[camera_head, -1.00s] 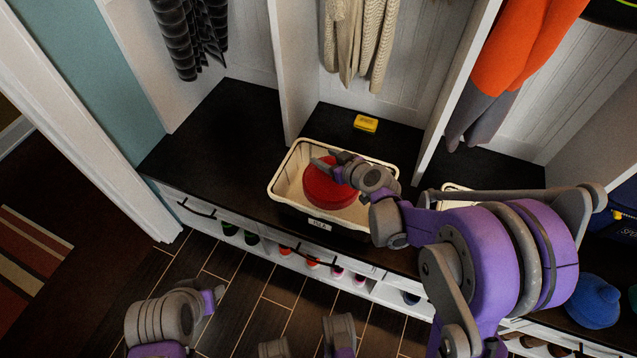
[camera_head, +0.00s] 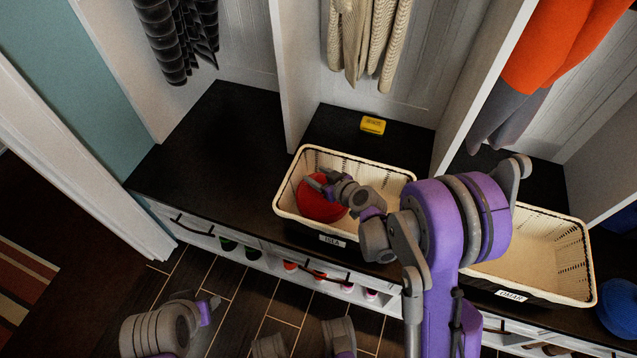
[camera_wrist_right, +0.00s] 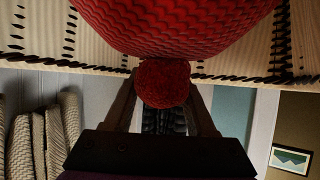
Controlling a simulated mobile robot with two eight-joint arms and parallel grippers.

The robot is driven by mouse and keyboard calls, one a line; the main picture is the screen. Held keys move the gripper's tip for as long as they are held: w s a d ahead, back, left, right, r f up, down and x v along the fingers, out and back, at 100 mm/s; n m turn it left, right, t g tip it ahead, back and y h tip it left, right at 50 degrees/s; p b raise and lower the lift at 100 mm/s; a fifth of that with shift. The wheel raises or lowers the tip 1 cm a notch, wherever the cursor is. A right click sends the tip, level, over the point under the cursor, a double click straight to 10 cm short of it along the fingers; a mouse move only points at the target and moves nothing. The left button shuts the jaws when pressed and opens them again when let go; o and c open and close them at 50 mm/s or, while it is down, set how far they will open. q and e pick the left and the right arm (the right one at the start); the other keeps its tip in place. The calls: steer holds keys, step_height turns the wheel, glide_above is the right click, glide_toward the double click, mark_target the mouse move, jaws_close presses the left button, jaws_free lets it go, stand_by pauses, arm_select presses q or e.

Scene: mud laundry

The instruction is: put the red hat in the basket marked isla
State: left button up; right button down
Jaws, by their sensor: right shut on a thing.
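The red hat (camera_head: 318,203) is inside the cream basket (camera_head: 284,196) labelled ISLA, toward its left side. My right gripper (camera_head: 324,183) reaches into the basket from the right and is shut on the hat. In the right wrist view, its fingers (camera_wrist_right: 163,88) hold the hat's round red pompom, with the knitted red body (camera_wrist_right: 175,25) beyond it and the basket's slotted wall (camera_wrist_right: 40,35) around it. Whether the hat touches the basket floor is hidden. My left arm shows at the lower left of the head view; its fingertips are not clear.
An empty cream basket labelled OMAR (camera_head: 535,255) stands to the right on the same dark bench (camera_head: 215,160). A yellow box (camera_head: 373,125) lies behind the ISLA basket. A blue hat (camera_head: 620,305) is at the far right. White dividers separate the cubbies.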

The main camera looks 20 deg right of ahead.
steer(key=shift+f+b, duration=0.35)
steer(key=shift+f, duration=1.15)
steer(key=shift+f, duration=0.1)
steer(key=shift+c, duration=1.1)
jaws_free()
